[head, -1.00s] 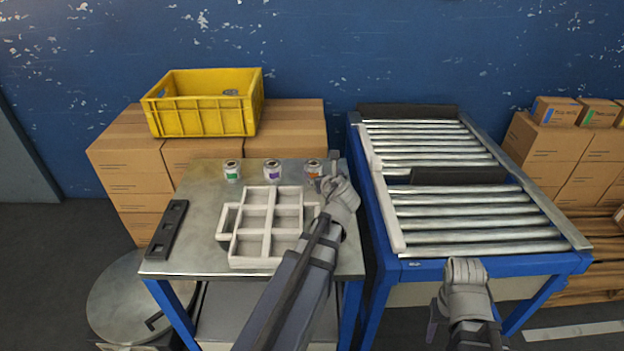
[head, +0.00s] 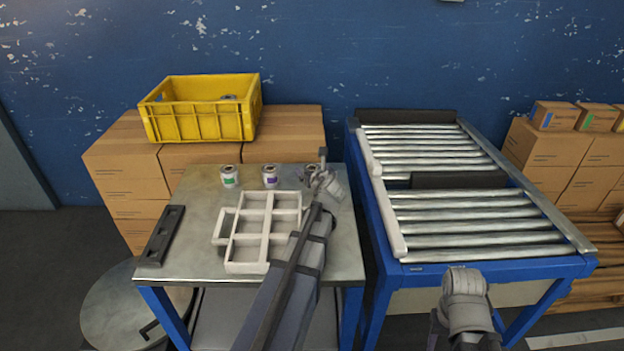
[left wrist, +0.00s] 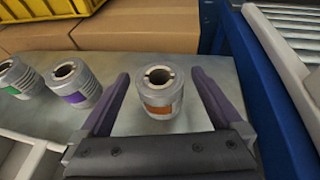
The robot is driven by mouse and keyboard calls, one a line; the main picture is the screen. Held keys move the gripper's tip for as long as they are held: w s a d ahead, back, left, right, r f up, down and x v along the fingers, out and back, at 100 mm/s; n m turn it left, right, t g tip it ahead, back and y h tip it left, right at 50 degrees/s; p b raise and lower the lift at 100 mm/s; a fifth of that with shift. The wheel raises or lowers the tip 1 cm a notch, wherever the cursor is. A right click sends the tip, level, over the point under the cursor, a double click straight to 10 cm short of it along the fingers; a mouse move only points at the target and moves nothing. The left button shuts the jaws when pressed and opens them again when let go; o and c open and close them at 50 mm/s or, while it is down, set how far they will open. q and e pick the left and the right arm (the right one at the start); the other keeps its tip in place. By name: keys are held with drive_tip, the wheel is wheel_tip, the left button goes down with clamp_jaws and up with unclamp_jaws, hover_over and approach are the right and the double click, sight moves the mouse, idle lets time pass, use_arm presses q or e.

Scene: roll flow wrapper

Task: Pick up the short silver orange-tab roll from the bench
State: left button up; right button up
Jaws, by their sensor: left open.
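The short silver orange-tab roll (left wrist: 160,92) stands upright on the bench (head: 200,215) near its back right. In the left wrist view it is between the two purple fingers of my left gripper (left wrist: 160,95), with a gap on each side. In the head view my left gripper (head: 322,170) covers most of this roll (head: 310,168). My left gripper is open and empty. My right gripper (head: 436,318) is in front of the roller conveyor; its fingers hardly show.
A purple-tab roll (head: 270,175) and a green-tab roll (head: 230,176) stand to the left. A white divided tray (head: 250,227) lies in front, a black holder (head: 160,236) at the left edge. A yellow crate (head: 200,115) is behind, the roller conveyor (head: 455,220) to the right.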

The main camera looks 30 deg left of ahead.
use_arm(q)
drive_tip(key=shift+w+a+f, duration=0.2)
drive_tip(key=shift+w+a, duration=0.05)
drive_tip(key=shift+w, duration=0.05)
drive_tip(key=c, duration=1.5)
drive_tip(key=shift+r, duration=0.15)
wheel_tip(320, 180, up, 10)
drive_tip(key=p, duration=1)
